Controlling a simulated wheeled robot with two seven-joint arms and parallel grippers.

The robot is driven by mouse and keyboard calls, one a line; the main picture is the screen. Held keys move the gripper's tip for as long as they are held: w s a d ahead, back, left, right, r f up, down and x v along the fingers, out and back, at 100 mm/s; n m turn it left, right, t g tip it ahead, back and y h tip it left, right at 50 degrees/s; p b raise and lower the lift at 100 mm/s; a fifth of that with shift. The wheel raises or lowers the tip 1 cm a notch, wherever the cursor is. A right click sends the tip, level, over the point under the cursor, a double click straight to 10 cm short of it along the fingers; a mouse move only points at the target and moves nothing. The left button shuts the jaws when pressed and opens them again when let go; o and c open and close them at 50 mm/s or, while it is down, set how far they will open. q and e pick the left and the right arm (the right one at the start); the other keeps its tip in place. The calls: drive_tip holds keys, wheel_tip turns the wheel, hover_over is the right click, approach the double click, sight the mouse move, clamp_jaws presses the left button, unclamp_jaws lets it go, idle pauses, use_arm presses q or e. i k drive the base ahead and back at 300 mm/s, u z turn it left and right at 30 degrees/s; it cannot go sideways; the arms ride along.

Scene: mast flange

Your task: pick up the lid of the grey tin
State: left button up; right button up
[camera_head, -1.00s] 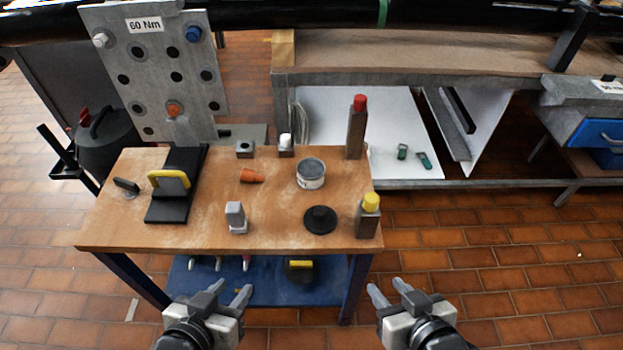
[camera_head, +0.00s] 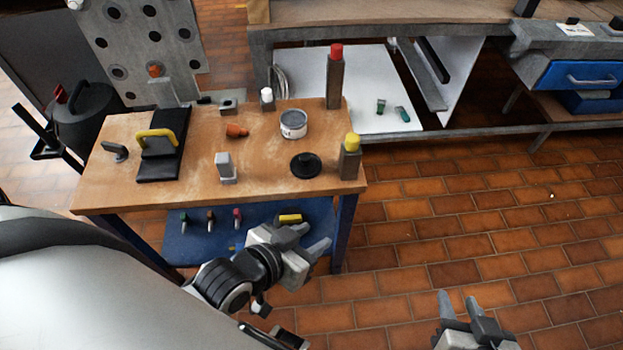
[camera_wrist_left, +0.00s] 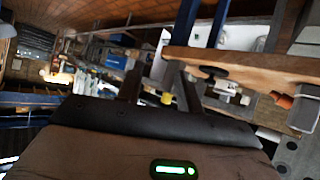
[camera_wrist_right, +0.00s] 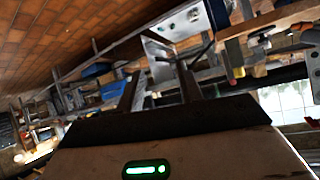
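The grey tin (camera_head: 293,124) stands upright on the wooden table, toward the back right, with a dark grey lid (camera_head: 293,117) on top. My left gripper (camera_head: 310,240) is open and empty, in front of the table's front edge and apart from the tin. My right gripper (camera_head: 459,298) is open and empty, low at the right over the floor, further from the table. Neither gripper touches anything.
Near the tin are an orange cone (camera_head: 237,131), a black knobbed disc (camera_head: 305,165), a red-topped post (camera_head: 335,82) and a yellow-topped post (camera_head: 349,160). A grey block (camera_head: 225,168) and a yellow-handled black object (camera_head: 160,150) stand left. A blue lower shelf (camera_head: 255,218) lies below.

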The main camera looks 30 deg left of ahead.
sight(306, 165)
drive_tip(key=z, duration=0.2)
drive_tip(key=k, duration=0.35)
drive_tip(key=u, duration=1.2)
